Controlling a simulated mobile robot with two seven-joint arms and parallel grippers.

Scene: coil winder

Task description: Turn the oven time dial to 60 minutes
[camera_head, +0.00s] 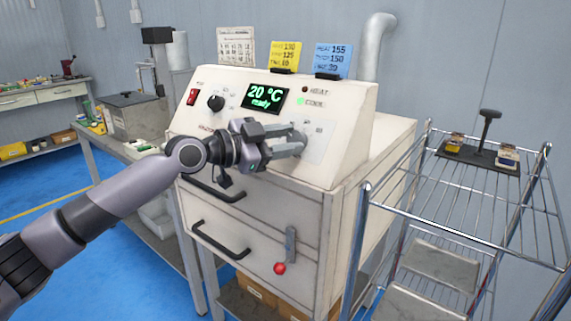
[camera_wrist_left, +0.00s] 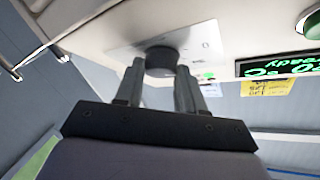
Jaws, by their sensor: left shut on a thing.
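The oven (camera_head: 262,200) is a cream cabinet with a sloped control panel. My left gripper (camera_head: 300,140) is at the right part of the panel, in front of the time dial, which it hides in the head view. In the left wrist view the dark round time dial (camera_wrist_left: 161,60) sits on a pale plate, between the two fingers of my left gripper (camera_wrist_left: 160,75), which are shut on it. The dial's pointer and the scale reading cannot be made out. My right gripper is not in view.
A black knob (camera_head: 216,103) and a red switch (camera_head: 192,97) are on the panel's left. The display (camera_head: 265,96) reads 20 °C ready. Yellow (camera_head: 286,55) and blue (camera_head: 332,61) cards stand on top. A wire rack (camera_head: 450,200) stands close on the right.

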